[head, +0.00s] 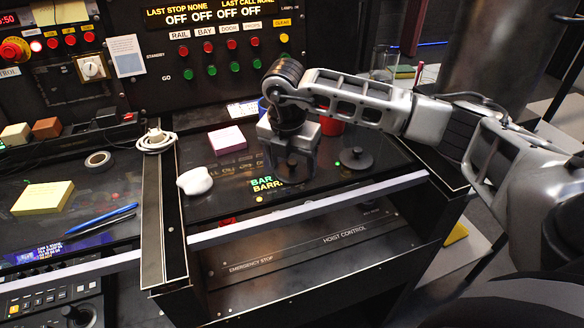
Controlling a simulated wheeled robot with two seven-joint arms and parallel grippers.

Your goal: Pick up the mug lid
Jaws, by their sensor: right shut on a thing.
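A dark round disc with a small raised knob (355,160), which looks like the mug lid, lies on the black desk panel at the right. My right gripper (291,172) points down over the panel, to the left of this disc and apart from it. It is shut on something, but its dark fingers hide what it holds. A red cup or mug (331,126) stands behind the gripper, partly covered by my right arm. A blue rim (263,106) shows behind the wrist, mostly hidden. My left gripper is out of view.
A white lump (195,181), a pink note pad (227,140) and a coiled white cable (156,141) lie left of the gripper. Further left are a yellow pad (43,198), blue pen (101,217) and tape roll (98,160). A pale rail (310,208) edges the front.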

